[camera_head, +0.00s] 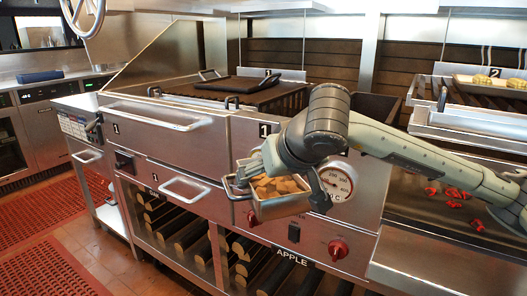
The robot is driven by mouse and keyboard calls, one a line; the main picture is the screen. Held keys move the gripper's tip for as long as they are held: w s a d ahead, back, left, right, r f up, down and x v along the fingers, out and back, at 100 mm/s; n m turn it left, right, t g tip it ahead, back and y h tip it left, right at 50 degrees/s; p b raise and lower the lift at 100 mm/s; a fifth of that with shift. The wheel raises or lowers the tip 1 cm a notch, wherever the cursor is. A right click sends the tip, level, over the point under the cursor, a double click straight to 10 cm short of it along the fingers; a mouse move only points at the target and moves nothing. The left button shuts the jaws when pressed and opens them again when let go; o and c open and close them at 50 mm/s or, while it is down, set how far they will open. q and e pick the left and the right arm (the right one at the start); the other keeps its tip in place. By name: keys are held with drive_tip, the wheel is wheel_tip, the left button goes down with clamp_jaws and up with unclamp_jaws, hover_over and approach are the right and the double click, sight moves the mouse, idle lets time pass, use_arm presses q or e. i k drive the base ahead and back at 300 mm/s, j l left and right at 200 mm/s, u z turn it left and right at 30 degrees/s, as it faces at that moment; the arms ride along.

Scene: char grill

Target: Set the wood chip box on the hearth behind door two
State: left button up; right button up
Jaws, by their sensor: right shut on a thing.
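The wood chip box (282,207) is a small open metal tray filled with brown wood chips (277,186). It hangs in front of the grill's steel front, near the middle of the view. My right gripper (280,180) is shut on it, with the arm reaching in from the right. The arm hides part of the grill behind it. A steel front panel with a handle (165,122) is at the left. No hearth can be made out. My left gripper is not in view.
A round temperature gauge (336,183) and a red knob (338,249) are on the front close to the box. Logs (185,235) fill the racks below, one labelled APPLE (291,257). The left floor is clear.

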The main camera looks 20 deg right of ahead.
sight(486, 222)
drive_tip(key=k+l+z, duration=0.2)
drive_tip(key=z, duration=0.2)
drive_tip(key=k+l+z, duration=0.15)
drive_tip(key=l+z, duration=0.2)
